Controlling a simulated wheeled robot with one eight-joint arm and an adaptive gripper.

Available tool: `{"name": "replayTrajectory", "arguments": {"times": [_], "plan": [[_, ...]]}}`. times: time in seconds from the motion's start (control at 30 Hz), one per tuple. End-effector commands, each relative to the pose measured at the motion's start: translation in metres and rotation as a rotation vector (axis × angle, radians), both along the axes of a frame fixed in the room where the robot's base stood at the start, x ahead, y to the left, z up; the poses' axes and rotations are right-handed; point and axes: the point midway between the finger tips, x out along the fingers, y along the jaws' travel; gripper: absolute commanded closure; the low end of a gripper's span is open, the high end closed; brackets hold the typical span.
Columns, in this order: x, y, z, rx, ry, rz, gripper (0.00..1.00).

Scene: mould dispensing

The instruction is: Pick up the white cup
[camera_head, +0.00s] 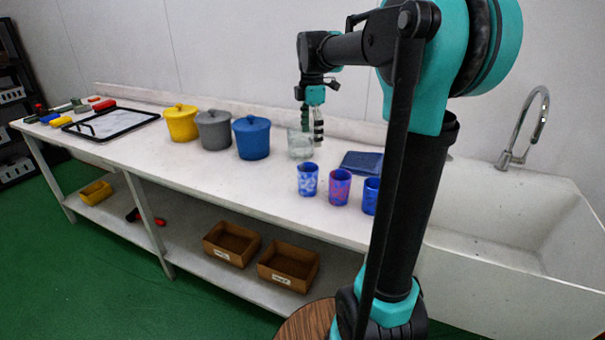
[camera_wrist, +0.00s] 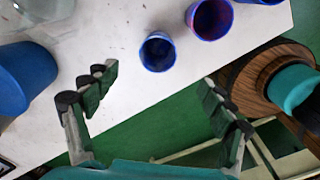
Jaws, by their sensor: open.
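No plain white cup shows. The closest match is a blue cup with white patches (camera_head: 308,180), upright at the left end of a row of cups on the white counter. In the wrist view this cup (camera_wrist: 158,54) is seen from above, with a dark blue inside, beyond and between the fingertips and apart from them. My gripper (camera_head: 312,127) points down over the counter near a clear glass beaker (camera_head: 299,146). Its dark green fingers stand wide apart in the wrist view (camera_wrist: 160,92), with nothing between them.
A red-and-blue cup (camera_head: 339,188) and a blue cup (camera_head: 371,196), partly hidden by my arm, stand to the right. A dark blue flat tray (camera_head: 362,162) lies behind them. Blue (camera_head: 251,140), grey (camera_head: 213,132) and yellow (camera_head: 181,125) lidded pots stand left. A sink (camera_head: 490,225) is right.

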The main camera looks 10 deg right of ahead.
Motion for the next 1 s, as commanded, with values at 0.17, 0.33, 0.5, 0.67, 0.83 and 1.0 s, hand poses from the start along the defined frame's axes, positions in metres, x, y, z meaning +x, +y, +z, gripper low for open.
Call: {"name": "replayTrajectory", "arguments": {"times": [0.17, 0.33, 0.5, 0.67, 0.83, 1.0], "plan": [[0.003, 0.001, -0.006, -0.001, 0.008, 0.038, 0.17], [0.003, 0.001, -0.039, 0.000, 0.007, 0.036, 0.17], [0.002, 0.001, -0.072, 0.000, 0.007, 0.035, 0.17], [0.002, 0.001, -0.101, 0.000, 0.007, 0.035, 0.17], [0.002, 0.002, -0.116, 0.000, 0.007, 0.034, 0.17], [0.000, 0.003, -0.127, 0.000, 0.007, 0.035, 0.17]]}}
